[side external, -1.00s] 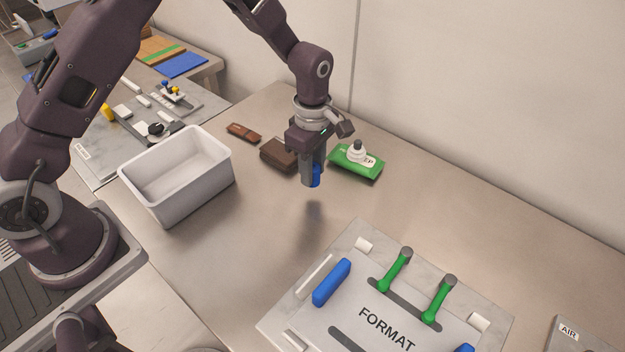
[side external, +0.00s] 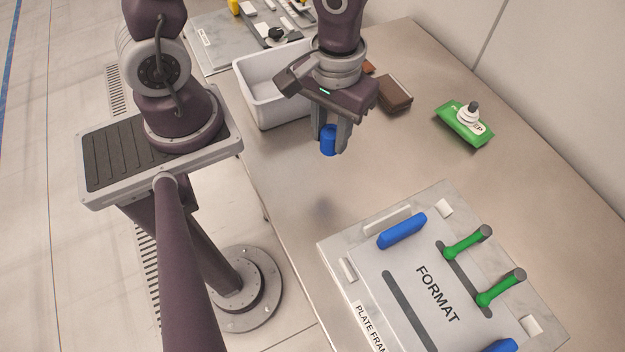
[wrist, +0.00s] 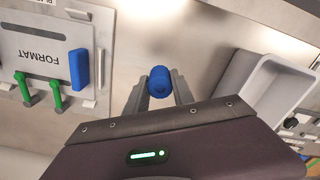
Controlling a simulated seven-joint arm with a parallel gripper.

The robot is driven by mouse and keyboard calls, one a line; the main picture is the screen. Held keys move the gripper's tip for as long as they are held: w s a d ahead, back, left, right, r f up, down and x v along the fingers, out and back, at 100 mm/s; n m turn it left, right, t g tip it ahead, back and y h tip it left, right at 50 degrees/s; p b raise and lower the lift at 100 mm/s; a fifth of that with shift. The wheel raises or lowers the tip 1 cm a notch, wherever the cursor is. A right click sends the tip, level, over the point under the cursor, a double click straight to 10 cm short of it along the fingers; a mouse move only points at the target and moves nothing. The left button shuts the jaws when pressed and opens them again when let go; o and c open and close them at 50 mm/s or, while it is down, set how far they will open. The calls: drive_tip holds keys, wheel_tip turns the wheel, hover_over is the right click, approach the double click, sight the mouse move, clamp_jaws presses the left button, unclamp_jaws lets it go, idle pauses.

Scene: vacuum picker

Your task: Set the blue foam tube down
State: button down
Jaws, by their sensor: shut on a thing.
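The blue foam tube (side external: 328,140) is a short blue cylinder held between the fingers of my gripper (side external: 330,138). It is in the air above the bench, with a faint shadow on the metal below. The tube touches nothing else that I can see.
A white bin (side external: 268,100) stands behind my gripper. The FORMAT plate (side external: 440,270) with blue and green handles lies at front right. A brown block (side external: 395,93) and a green packet (side external: 464,125) lie at the back. The bench (side external: 290,190) under the tube is clear.

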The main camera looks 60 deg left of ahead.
drive_tip(key=s+f, duration=0.1)
drive_tip(key=f, duration=0.1)
drive_tip(key=s+f+m, duration=0.1)
drive_tip(key=f, duration=0.1)
drive_tip(key=s+f+m, duration=0.1)
drive_tip(key=shift+s+a+f, duration=0.15)
drive_tip(key=shift+s+f, duration=0.1)
drive_tip(key=shift+f, duration=0.15)
drive_tip(key=shift+w+f, duration=0.1)
drive_tip(key=shift+f, duration=1.9)
drive_tip(key=c, duration=1.1)
unclamp_jaws()
drive_tip(key=shift+f, duration=0.15)
